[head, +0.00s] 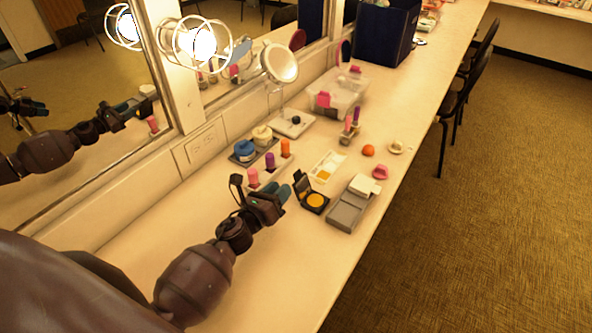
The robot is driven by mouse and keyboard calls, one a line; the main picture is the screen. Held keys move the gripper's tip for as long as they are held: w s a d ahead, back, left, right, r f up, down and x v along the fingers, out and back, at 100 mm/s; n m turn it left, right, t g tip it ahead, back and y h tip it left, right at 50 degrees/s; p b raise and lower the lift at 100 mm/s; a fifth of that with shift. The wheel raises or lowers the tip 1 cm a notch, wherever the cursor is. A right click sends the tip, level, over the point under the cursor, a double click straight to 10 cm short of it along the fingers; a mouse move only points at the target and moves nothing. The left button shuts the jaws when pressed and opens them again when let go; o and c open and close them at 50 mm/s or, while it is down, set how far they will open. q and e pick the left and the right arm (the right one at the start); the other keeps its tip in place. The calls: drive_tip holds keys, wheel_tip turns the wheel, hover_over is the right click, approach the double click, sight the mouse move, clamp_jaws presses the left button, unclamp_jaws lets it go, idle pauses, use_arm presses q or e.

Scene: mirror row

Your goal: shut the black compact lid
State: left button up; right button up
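The black compact (314,200) stands open on the counter, with a round yellow-orange pan in its base. Its lid (303,186) stands up at the back left edge of the base. My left gripper (291,189) is just left of the lid, with its teal fingertips close to it. The two fingers look spread apart with nothing between them. I cannot tell whether a finger touches the lid. My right gripper is not in view.
A grey box with a white lid (350,207) stands right of the compact. A palette (327,166) lies behind it. A round mirror (279,63) stands by the wall. The front counter is clear.

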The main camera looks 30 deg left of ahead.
sight(296, 172)
use_arm(q)
drive_tip(key=w, duration=0.2)
drive_tip(key=w+d, duration=0.1)
drive_tip(key=w, duration=0.5)
drive_tip(key=shift+w+d, duration=0.1)
drive_tip(key=shift+d, duration=0.05)
clamp_jaws()
